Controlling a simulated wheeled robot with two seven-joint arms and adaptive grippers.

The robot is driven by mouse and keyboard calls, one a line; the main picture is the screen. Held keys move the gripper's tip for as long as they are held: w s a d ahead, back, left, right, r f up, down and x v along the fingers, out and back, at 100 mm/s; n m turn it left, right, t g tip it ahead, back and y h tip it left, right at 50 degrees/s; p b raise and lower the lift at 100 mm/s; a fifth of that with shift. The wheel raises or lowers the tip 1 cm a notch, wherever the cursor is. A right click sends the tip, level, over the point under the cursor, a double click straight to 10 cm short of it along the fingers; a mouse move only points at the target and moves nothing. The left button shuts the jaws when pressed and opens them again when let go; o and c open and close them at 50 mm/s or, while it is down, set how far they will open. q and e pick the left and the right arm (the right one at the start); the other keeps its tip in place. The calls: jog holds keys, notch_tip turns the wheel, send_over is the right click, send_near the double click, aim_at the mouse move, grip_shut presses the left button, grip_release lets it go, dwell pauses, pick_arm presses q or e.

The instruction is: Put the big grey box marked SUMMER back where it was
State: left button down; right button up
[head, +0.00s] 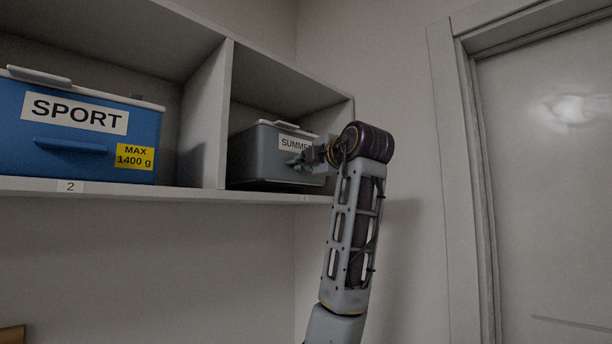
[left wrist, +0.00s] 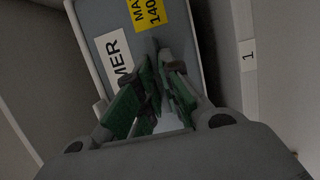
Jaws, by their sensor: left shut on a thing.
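The big grey SUMMER box (head: 258,152) is inside the right-hand cubby, its base at or close to the shelf board; I cannot tell if its full weight rests there. Its front, with the white label and a yellow MAX sign, also fills the upper middle of the left wrist view (left wrist: 183,22). My left gripper (head: 303,160) is at the front of the box, its green-padded fingers (left wrist: 160,62) shut on it, apparently at the front handle. The fingers hide the grip point, and my wrist covers part of the label. My right gripper is not in view.
A blue SPORT box (head: 70,150) stands in the cubby to the left, behind an upright divider (head: 208,120). The shelf edge carries tag 2 (head: 70,187) and tag 1 (left wrist: 249,52). A white door (head: 545,190) is at the right.

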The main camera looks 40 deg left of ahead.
aim_at(299, 176)
pick_arm(q)
notch_tip(299, 176, down, 2)
jog(key=shift+f, duration=0.1)
jog(key=shift+a+f, duration=0.2)
jog(key=shift+f, duration=0.05)
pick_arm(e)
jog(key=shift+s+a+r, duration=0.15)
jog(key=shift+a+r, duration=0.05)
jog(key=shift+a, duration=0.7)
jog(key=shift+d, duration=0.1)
pick_arm(q)
jog(key=c, duration=2)
grip_release()
jog(key=shift+f, duration=0.15)
jog(key=o, duration=0.4)
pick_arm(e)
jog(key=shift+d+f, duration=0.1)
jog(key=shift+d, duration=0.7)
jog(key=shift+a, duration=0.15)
